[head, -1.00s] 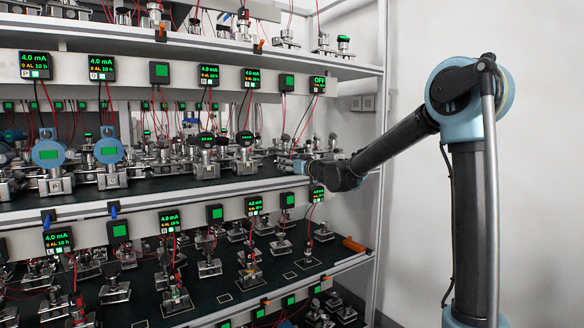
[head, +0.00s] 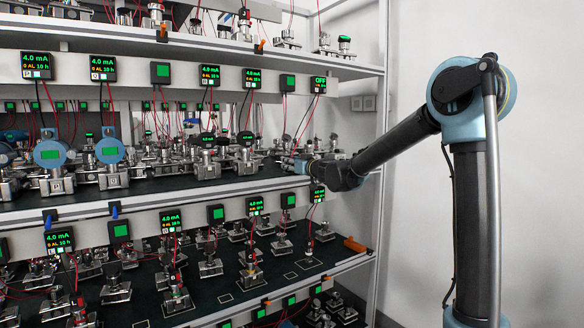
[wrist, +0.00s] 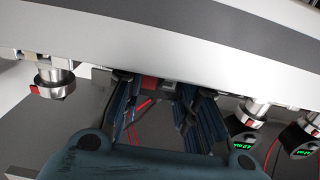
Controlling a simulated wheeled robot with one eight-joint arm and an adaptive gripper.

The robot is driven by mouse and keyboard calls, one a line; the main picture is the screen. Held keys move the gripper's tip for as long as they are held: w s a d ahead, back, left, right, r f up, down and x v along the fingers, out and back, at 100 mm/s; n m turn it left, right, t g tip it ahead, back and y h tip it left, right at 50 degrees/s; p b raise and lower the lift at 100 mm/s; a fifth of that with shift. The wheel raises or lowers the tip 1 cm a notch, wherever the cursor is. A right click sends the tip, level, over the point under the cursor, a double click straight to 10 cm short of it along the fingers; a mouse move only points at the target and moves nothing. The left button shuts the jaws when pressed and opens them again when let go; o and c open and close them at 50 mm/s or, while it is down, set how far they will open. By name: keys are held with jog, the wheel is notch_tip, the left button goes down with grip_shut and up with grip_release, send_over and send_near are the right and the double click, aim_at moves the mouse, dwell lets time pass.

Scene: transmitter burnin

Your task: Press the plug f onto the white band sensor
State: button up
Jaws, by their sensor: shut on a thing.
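My gripper (head: 298,163) is at the right end of the middle shelf, reaching in from the right. In the wrist view its dark blue fingers (wrist: 158,98) are closed around a small piece with a red face, the plug f (wrist: 148,83); its letter is unreadable and the fingers hide much of it. Red wires show between the fingers. A metal sensor (wrist: 58,82) with a red tag is left of the fingers. To the right are two sensors with green displays (wrist: 240,143). I cannot tell which sensor bears the white band.
The middle shelf's dark mat (head: 200,184) carries several transmitters close together. Thin wires hang from the display reading OFF (head: 318,84) near my gripper. A pale shelf beam (wrist: 180,50) spans the wrist view just beyond the fingers. The right post (head: 379,150) stands beside my forearm.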

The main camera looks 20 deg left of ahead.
jog(key=shift+r, duration=1.4)
jog(key=w+d+r, duration=0.2)
jog(key=w+r, duration=0.4)
jog(key=r, duration=0.2)
jog(key=w+d+r, duration=0.3)
jog(key=w+r, duration=0.4)
jog(key=r, duration=0.1)
jog(key=shift+w+r, duration=0.3)
jog(key=shift+r, duration=0.05)
jog(key=shift+d+f, duration=0.1)
jog(key=shift+f, duration=0.05)
jog(key=shift+f, duration=2.8)
jog(key=shift+s+f, duration=0.1)
jog(key=shift+f, duration=1.35)
